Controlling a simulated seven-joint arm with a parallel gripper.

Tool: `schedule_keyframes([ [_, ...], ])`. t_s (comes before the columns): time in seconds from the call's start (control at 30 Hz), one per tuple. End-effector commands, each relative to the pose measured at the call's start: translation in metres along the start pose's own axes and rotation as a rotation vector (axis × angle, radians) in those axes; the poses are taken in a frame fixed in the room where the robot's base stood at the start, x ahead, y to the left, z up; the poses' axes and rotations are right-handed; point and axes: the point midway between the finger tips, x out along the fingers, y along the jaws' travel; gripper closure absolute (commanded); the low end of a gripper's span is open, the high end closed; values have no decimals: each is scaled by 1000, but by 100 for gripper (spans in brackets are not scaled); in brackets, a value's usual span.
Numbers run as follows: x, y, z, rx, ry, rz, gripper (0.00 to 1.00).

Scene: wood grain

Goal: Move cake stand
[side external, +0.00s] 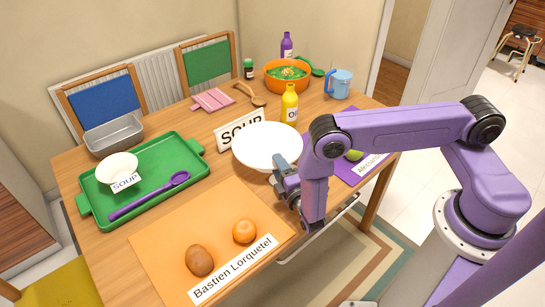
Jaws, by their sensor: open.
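The white cake stand (263,143) is in the middle of the wooden table, with a wide round top that looks empty. Its foot is mostly hidden under the top and behind my gripper. My gripper (282,172) is open at the near right rim of the stand and overlaps it in the picture. I cannot tell whether the fingers touch the rim or straddle it.
A "SOUP" sign (241,131) and yellow bottle (289,105) stand close behind the stand. An orange mat (165,237) with a potato (200,260) and an orange (244,231) lies in front. A green tray (95,203) is left, a purple mat (345,170) right.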

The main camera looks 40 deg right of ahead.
Motion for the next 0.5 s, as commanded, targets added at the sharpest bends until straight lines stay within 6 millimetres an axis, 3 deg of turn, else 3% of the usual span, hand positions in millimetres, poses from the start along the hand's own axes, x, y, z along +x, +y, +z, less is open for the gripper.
schedule_keyframes([
  [0.2,33,0,0,2,-3,1,53],
  [0.5,51,0,0,1,0,0,53],
])
